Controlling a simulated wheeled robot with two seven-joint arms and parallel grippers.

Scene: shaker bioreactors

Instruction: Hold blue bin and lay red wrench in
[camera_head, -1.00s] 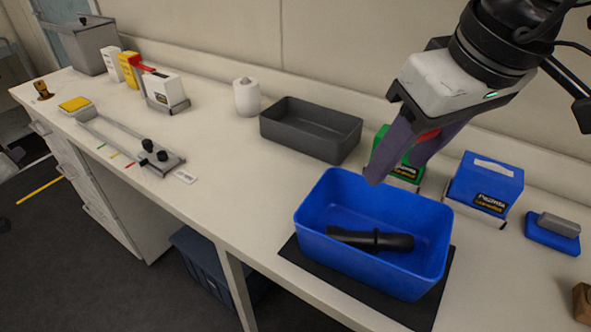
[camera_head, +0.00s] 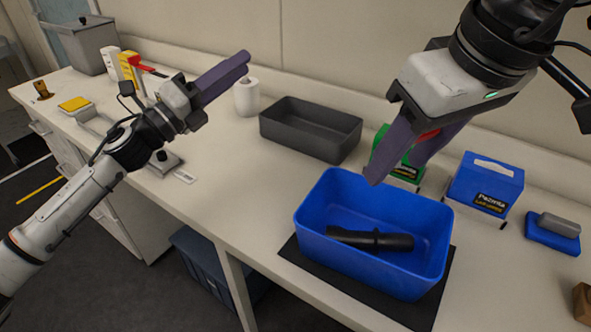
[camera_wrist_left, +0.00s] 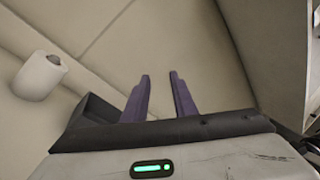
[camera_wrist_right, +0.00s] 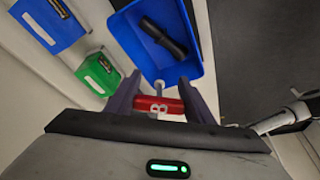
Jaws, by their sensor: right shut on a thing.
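The blue bin (camera_head: 325,200) stands on a black mat (camera_head: 352,288) at the front of the bench. A black flashlight-like object (camera_head: 370,239) lies inside it. My right gripper (camera_head: 392,170) is above the bin's back edge, shut on the red wrench (camera_head: 430,134). In the right wrist view the red handle (camera_wrist_right: 158,106) sits across between the fingers, its silver end toward the blue bin (camera_wrist_right: 133,48).
A grey tray (camera_head: 335,146), a green box (camera_head: 381,158) and a blue box (camera_head: 485,187) stand behind the bin. A white bottle (camera_head: 247,98) is further left.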

